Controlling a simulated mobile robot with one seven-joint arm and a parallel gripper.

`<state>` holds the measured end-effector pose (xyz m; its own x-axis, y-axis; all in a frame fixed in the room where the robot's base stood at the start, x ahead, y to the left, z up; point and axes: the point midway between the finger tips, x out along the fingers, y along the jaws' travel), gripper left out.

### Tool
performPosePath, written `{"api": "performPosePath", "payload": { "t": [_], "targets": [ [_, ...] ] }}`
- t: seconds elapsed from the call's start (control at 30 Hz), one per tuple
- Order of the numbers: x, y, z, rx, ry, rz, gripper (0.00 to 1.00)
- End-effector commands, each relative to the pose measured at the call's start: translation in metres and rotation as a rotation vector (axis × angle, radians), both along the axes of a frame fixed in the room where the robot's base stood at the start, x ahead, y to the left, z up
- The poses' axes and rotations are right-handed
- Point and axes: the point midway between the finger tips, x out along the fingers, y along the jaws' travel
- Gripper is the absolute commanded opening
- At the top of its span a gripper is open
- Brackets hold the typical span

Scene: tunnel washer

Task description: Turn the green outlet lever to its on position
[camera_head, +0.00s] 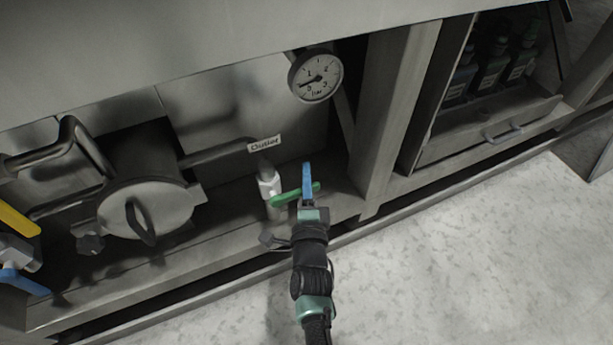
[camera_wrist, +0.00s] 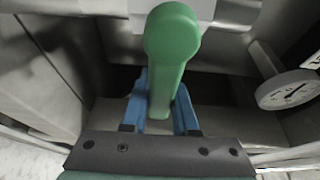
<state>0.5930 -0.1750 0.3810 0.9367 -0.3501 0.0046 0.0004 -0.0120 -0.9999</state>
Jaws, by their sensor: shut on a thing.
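The green outlet lever (camera_head: 290,196) sticks out to the right from a pale valve (camera_head: 268,184) below the "Outlet" label (camera_head: 265,144) in the head view. In the wrist view the green lever (camera_wrist: 170,50) runs up between the two blue fingers. My gripper (camera_head: 307,184) is at the lever's outer part, with its blue fingers on either side of it. The wrist view shows my gripper (camera_wrist: 163,108) shut on the lever.
A pressure gauge (camera_head: 316,76) is above the lever. A round hatch (camera_head: 146,209) and yellow (camera_head: 18,220) and blue (camera_head: 22,281) handles are at the left. A metal post (camera_head: 392,110) stands right of the lever. Bottles (camera_head: 489,72) sit in a cabinet. The floor (camera_head: 470,260) is clear.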

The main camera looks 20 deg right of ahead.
Motion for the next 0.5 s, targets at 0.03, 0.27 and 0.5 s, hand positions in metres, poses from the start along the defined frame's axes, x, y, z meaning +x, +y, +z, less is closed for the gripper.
{"api": "performPosePath", "payload": {
  "t": [0.03, 0.27, 0.5],
  "targets": [
    [-0.001, 0.000, -0.001, -0.011, 0.000, -0.001, 0.00],
    [-0.001, 0.001, 0.005, -0.121, -0.005, -0.001, 0.00],
    [-0.001, 0.004, 0.020, -0.325, -0.014, -0.002, 0.00]
  ]
}}
